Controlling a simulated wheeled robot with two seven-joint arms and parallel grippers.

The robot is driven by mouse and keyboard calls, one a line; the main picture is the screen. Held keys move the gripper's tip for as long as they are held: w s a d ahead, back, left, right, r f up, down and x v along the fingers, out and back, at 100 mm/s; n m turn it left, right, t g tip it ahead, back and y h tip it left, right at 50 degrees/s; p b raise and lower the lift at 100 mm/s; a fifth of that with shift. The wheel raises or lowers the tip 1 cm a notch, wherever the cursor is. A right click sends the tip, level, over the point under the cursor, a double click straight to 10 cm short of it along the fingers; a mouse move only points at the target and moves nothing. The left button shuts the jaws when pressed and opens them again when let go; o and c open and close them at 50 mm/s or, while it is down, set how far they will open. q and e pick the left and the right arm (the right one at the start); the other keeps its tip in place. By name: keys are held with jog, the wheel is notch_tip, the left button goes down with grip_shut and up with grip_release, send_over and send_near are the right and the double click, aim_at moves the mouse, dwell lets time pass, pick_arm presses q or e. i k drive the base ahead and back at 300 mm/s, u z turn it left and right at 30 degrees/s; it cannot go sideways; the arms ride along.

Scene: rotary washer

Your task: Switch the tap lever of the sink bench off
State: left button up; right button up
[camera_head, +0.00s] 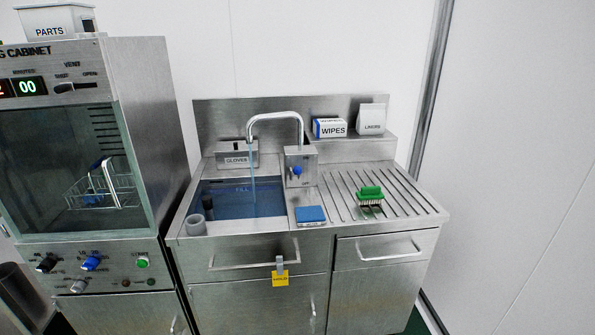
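The sink bench (320,240) stands in the middle of the head view. Its curved tap (275,116) rises from a steel box behind the basin, and a thin stream of water (252,175) runs from the spout into the basin (215,195). The basin holds blue-looking water. A small blue tap lever (297,170) sits on the front of the steel box, with markings around it too small to read fully. Neither of my grippers is in view.
A drying cabinet (140,110) with a glass door stands at the left. A blue sponge (310,214), a green brush (370,193) and a grey cup (195,225) are on the bench. Boxes of gloves (237,158), wipes (330,128) and liners (372,119) stand behind.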

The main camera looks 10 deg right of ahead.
aim_at(296, 170)
jog(key=k, duration=0.65)
jog(key=u, duration=0.75)
jog(key=i, duration=1.3)
jog(key=z, duration=0.1)
